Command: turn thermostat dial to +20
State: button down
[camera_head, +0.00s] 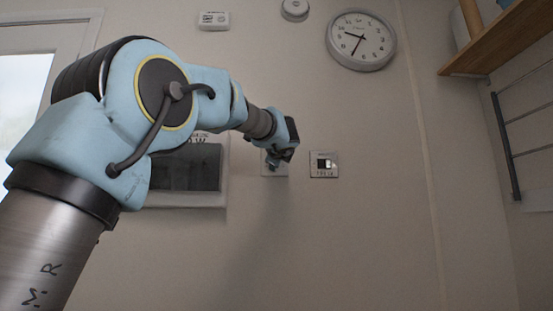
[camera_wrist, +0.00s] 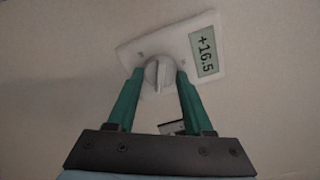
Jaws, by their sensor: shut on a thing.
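The thermostat (camera_wrist: 133,52) is a white wall plate with a grey round dial (camera_wrist: 158,76) and a small display (camera_wrist: 206,45) that reads +16.5. It appears tilted in the wrist view. My gripper (camera_wrist: 160,74) has its two green fingers on either side of the dial, shut on it. In the head view my gripper (camera_head: 273,158) is at the wall and covers most of a pale plate; the dial and reading are hidden there.
A dark-fronted framed unit (camera_head: 185,170) is on the wall behind my arm. A clock (camera_head: 361,39), wooden shelf (camera_head: 495,38) and rack (camera_head: 506,145) are farther right.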

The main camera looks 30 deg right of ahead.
jog(key=shift+f+m, duration=0.1)
jog(key=shift+m, duration=0.4)
jog(key=shift+c, duration=1.6)
grip_release()
jog(key=b+v, duration=0.3)
jog(key=v, duration=0.7)
jog(key=shift+s, duration=0.35)
jog(key=shift+a, duration=0.15)
